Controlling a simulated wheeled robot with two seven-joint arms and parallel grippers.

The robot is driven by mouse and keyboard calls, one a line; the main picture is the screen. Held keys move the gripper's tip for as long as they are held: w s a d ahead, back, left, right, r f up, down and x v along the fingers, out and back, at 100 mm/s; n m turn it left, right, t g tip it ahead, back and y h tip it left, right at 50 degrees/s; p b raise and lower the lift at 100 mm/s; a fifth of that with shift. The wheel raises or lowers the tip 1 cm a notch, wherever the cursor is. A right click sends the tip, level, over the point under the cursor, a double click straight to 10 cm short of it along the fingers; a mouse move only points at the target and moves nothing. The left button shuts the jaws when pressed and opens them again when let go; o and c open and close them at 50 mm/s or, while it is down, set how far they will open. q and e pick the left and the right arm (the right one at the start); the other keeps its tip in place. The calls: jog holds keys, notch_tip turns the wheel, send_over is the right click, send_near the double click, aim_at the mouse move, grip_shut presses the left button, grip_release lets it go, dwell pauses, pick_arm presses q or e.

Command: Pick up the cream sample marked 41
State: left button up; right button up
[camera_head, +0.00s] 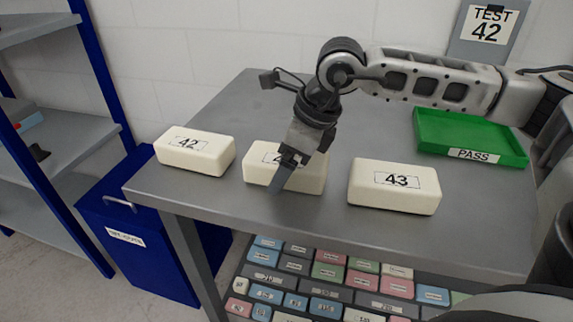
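Three cream blocks lie in a row on the grey metal table (300,218). The left block (194,153) is marked 42 and the right block (394,188) is marked 43. The middle block (308,179) has a label mostly hidden by my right gripper; only a "4" partly shows. My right gripper (281,182), on the arm from the right, points down over the middle block's near side and overlaps it in the picture. Its fingers are seen edge-on, so I cannot tell whether they grip the block. My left gripper is not in view.
A green tray (420,128) labelled PASS sits empty at the table's back right. A sign (487,25) reads TEST 42. A blue bin (92,208) stands left of the table. Coloured blocks (325,272) lie below the front edge. Shelves (70,135) stand at left.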

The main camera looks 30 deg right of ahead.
jog(key=c, duration=0.9)
jog(key=shift+o, duration=0.2)
jog(key=shift+r, duration=0.1)
